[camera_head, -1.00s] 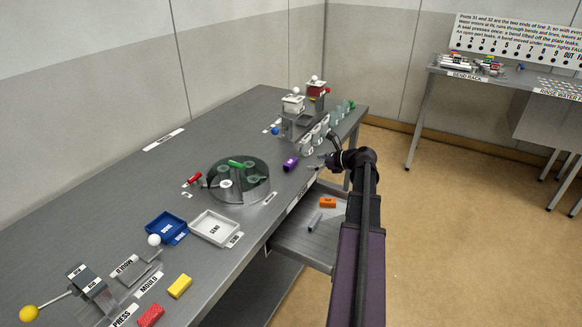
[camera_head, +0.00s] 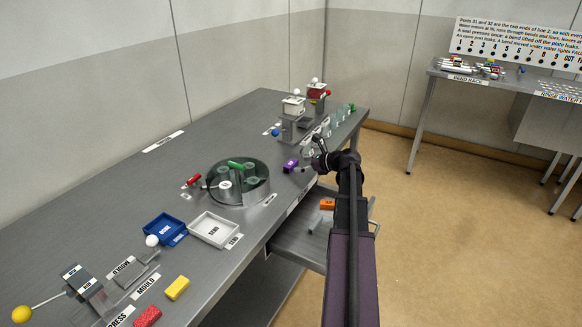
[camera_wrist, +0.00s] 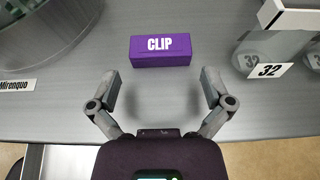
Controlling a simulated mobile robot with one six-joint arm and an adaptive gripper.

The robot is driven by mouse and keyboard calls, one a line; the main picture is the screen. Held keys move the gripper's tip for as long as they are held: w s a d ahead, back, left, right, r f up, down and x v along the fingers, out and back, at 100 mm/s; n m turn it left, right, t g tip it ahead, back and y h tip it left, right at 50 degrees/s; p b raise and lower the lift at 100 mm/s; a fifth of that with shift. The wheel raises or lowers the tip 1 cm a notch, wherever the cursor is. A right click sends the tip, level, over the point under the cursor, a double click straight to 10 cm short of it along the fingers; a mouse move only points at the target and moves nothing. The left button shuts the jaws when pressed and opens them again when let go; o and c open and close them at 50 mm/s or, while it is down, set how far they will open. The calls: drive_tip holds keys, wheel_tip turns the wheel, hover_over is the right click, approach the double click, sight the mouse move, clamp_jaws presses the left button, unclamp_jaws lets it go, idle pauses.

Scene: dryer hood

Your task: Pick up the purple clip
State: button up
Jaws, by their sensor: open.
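The purple clip (camera_wrist: 160,50) is a small purple block with the white word CLIP on its face. It lies on the grey table in the wrist view, just beyond my open fingertips and roughly centred between them. It also shows in the head view (camera_head: 290,166), to the right of the round glass-walled drum. My gripper (camera_wrist: 160,82) is open and empty, its two fingers spread wide on either side. In the head view my gripper (camera_head: 308,157) hangs by the table's front edge, just right of the clip, and its fingers are small there.
The round drum (camera_head: 238,182) stands left of the clip. An open drawer (camera_head: 300,247) below holds an orange block (camera_head: 327,204). White SEND tray (camera_head: 214,229) and blue tray (camera_head: 166,228) sit nearer.

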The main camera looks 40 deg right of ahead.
sight(294, 165)
drive_tip(key=shift+b+x, duration=0.5)
drive_tip(key=shift+x, duration=1.35)
drive_tip(key=c, duration=0.4)
